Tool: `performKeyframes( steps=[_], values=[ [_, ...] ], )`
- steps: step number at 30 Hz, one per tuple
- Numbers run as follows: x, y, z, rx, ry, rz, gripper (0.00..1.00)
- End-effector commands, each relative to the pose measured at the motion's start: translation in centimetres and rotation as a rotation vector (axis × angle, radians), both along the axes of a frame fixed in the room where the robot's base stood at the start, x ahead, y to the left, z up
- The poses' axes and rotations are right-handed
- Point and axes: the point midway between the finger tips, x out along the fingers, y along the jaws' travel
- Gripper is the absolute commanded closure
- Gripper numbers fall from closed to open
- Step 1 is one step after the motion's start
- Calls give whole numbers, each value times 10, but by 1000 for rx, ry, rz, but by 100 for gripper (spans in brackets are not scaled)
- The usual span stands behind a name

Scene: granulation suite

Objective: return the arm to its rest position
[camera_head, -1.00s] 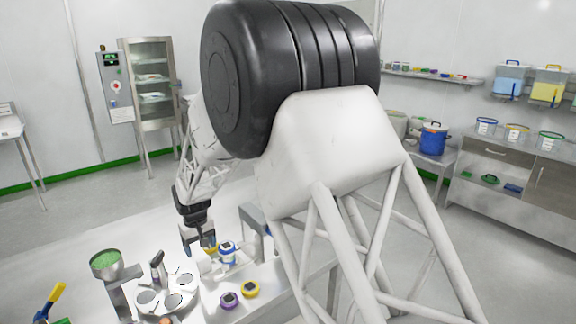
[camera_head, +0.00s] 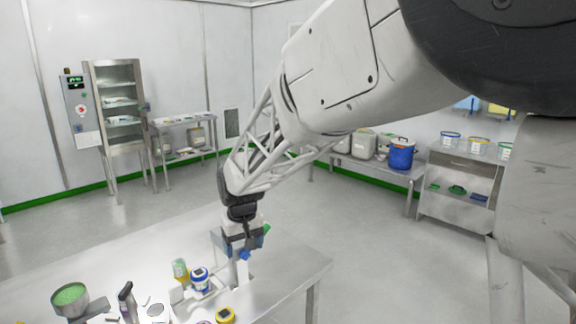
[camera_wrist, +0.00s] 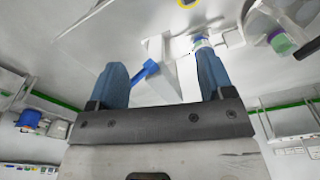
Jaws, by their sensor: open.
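My gripper (camera_head: 240,246) hangs over the near table (camera_head: 305,268), close to a pale upright stand. In the wrist view its two blue fingers (camera_wrist: 162,75) are wide apart, with nothing clasped between them. A small blue piece (camera_wrist: 145,72) shows between the fingers against the white stand (camera_wrist: 165,55); I cannot tell its distance. In the head view my arm reaches down from the upper right, bent, and its white and black links hide much of the upper right.
Left of my gripper stand a yellow-green bottle (camera_head: 181,270), a blue-banded jar (camera_head: 199,278) and a yellow-rimmed round item (camera_head: 226,315). A bowl of green granules (camera_head: 70,298) is farther left. A blue drum (camera_head: 401,155) stands on a back bench. Open floor lies beyond the table.

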Motion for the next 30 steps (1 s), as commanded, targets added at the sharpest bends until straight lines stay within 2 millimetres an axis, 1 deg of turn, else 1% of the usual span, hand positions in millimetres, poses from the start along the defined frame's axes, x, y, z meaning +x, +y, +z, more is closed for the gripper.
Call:
performKeyframes(
  steps=[1,3,8,12,17,21,30],
  values=[
    [-7,-15,8,3,-6,-18,26],
    [-16,-33,16,5,-11,-40,26],
    [-39,-72,34,11,-25,-91,26],
    [-62,-105,46,15,-36,-134,26],
    [-90,-139,57,21,-50,-184,26],
    [-116,-167,66,25,-64,-228,26],
    [-177,-220,74,31,-89,-323,26]
  ],
)
